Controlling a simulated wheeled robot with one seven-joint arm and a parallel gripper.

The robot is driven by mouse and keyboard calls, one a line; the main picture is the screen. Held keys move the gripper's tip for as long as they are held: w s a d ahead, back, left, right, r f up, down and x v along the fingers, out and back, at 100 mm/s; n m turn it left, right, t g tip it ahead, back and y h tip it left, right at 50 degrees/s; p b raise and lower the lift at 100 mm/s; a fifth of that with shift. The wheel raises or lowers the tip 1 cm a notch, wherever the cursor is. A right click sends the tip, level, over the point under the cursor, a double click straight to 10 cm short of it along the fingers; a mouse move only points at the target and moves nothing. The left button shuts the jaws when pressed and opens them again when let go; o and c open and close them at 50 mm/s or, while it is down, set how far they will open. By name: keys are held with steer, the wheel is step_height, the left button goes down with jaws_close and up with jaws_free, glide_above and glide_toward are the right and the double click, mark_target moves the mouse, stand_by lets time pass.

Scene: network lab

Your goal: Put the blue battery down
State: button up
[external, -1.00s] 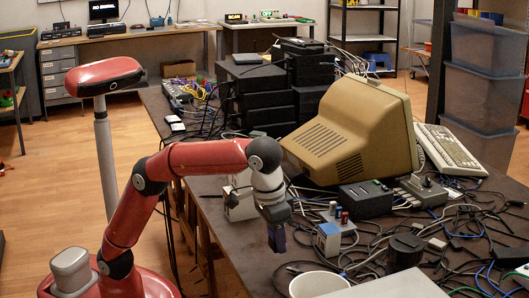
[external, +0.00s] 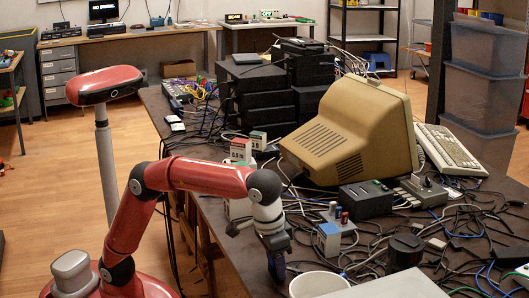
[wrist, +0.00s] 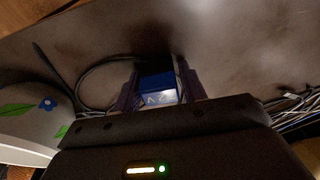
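My gripper (external: 277,268) hangs low over the near part of the dark lab table (external: 235,258), just left of a white cup. In the wrist view, the gripper (wrist: 158,92) has its two purple fingers against both sides of a blue battery (wrist: 157,84) with white markings on its near face. The battery sits between the fingers, close to the tabletop (wrist: 105,50). A dark shadow lies beside it, and I cannot tell whether it touches the table. In the external view the fingers mostly hide the battery.
The white cup (external: 318,284) is close by; in the wrist view the cup (wrist: 35,118) shows flower decoration. A blue-and-white box (external: 328,239) stands behind it. Cables and a black cylinder (external: 405,251) crowd the right. Bare tabletop lies left.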

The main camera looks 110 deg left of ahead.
steer(key=shift+o, duration=1.1)
step_height(320, 180, up, 12)
steer(key=s+d+p, duration=0.1)
steer(key=p, duration=0.3)
steer(key=shift+s+r+p, duration=0.15)
steer(key=shift+s+p, duration=0.1)
steer(key=shift+p, duration=0.15)
steer(key=s+a+m+t, duration=0.1)
steer(key=s+a+m, duration=0.15)
steer(key=s, duration=0.55)
steer(key=s+f+m+t, duration=0.1)
steer(key=s+f+m, duration=0.2)
steer(key=s+f, duration=0.6)
steer(key=s+a+f+m+t+h, duration=0.1)
steer(key=s+f+m+t, duration=0.1)
steer(key=s+f, duration=0.7)
steer(key=s+m, duration=0.1)
steer(key=s, duration=0.3)
steer(key=shift+s, duration=0.25)
steer(key=shift+a+m, duration=0.1)
steer(key=shift+m, duration=0.15)
